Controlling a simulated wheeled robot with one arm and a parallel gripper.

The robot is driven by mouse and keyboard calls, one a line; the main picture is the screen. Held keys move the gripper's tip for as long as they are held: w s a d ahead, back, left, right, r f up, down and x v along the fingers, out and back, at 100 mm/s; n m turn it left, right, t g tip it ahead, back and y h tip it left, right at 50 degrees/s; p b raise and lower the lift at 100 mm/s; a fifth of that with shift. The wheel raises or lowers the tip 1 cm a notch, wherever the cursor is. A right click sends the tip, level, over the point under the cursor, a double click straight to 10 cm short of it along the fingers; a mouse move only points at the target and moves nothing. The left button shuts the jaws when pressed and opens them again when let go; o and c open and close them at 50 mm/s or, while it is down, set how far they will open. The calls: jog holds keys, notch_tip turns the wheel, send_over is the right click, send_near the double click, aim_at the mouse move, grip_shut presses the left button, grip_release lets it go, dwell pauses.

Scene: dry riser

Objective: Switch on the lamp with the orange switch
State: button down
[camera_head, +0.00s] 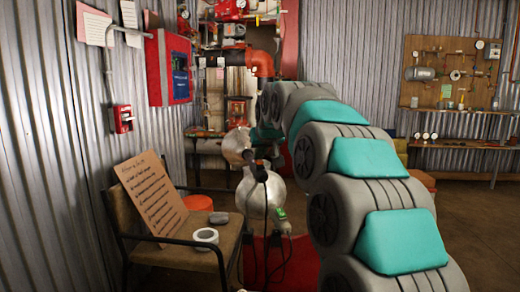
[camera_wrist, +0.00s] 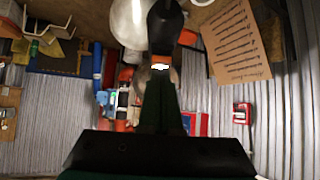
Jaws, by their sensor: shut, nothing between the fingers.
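The lamp (camera_head: 258,192) has round silver shades and black cables and stands beside the chair in the head view. A silver globe of it shows at the top of the wrist view (camera_wrist: 128,22). A small orange and white patch (camera_wrist: 160,67) at the end of a black part lies just past my fingertips in the wrist view; I cannot tell whether it is the orange switch or whether I touch it. My gripper (camera_wrist: 160,82) is shut and empty, pointing toward that black part. In the head view my arm largely hides the gripper. I cannot tell whether the lamp is lit.
A chair (camera_head: 180,258) holds a cardboard sign (camera_head: 150,195), a white tape roll (camera_head: 206,236) and a grey stone. A small box with a green top (camera_head: 282,214) hangs by the lamp cables. A red panel (camera_head: 170,68) is on the left wall. Open floor lies behind, right.

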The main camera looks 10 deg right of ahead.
jog(key=shift+f+b, duration=0.2)
jog(key=shift+b, duration=0.15)
jog(key=shift+w, duration=0.2)
jog(key=shift+w+r+p, duration=0.35)
jog(key=shift+w+p, duration=0.15)
jog(key=shift+w, duration=0.1)
jog(key=r, duration=0.1)
jog(key=r+p, duration=0.2)
jog(key=r, duration=0.1)
jog(key=shift+w+r, duration=0.1)
jog(key=shift+w, duration=0.15)
jog(key=shift+r, duration=0.35)
jog(key=s+r, duration=0.5)
jog(key=r, duration=0.2)
jog(key=shift+s+r+b, duration=0.2)
jog(key=shift+b, duration=0.1)
jog(key=shift+f, duration=0.1)
